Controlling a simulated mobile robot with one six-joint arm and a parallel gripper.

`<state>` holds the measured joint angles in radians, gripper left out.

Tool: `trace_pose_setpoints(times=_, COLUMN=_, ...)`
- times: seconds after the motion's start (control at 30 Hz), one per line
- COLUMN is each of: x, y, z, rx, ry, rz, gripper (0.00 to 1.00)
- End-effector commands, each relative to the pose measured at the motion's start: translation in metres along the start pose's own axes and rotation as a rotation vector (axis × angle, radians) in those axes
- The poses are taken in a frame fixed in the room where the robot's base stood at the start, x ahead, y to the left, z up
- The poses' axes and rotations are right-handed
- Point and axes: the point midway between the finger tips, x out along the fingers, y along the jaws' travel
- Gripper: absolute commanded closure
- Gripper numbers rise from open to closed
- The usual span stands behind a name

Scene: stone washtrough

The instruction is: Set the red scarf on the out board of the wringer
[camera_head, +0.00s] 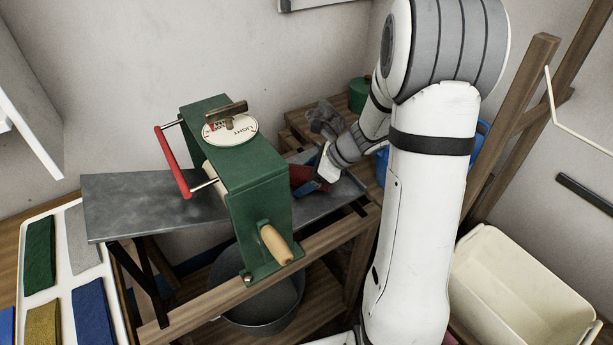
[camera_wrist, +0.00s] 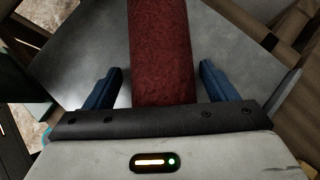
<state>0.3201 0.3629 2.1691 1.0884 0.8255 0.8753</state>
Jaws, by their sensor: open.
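The red scarf (camera_head: 301,176) lies on the grey metal board (camera_head: 346,188) to the right of the green wringer (camera_head: 245,195), partly hidden by the wringer and my gripper. In the wrist view the scarf (camera_wrist: 160,45) is a long red roll running between my two blue fingers, with a gap on each side. My gripper (camera_head: 313,187) is open at the scarf; it also shows in the wrist view (camera_wrist: 160,75). A second, bare metal board (camera_head: 140,200) extends left of the wringer. The wringer has a red bar, a dial on top and a wooden-handled crank.
A white tray (camera_head: 64,216) with several folded cloths is at the left. A metal tub (camera_head: 262,305) stands below the wringer. A cream bin (camera_head: 520,290) is at the lower right. A grey cloth (camera_head: 325,118) lies behind my gripper, near a green container (camera_head: 359,93).

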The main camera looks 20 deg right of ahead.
Motion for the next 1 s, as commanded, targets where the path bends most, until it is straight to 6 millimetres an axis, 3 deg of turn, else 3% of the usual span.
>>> trace_pose_setpoints(times=0.23, x=-0.01, y=-0.001, z=0.003, rx=0.001, ry=-0.001, rz=-0.003, gripper=0.21)
trace_pose_setpoints(times=0.7, x=-0.103, y=-0.001, z=0.002, rx=0.001, ry=0.001, rz=-0.005, gripper=0.21)
trace_pose_setpoints(times=0.9, x=-0.121, y=0.001, z=0.003, rx=-0.01, ry=0.004, rz=-0.001, gripper=0.21)
trace_pose_setpoints(times=1.0, x=-0.123, y=0.015, z=0.01, rx=-0.111, ry=0.037, rz=0.02, gripper=0.21)
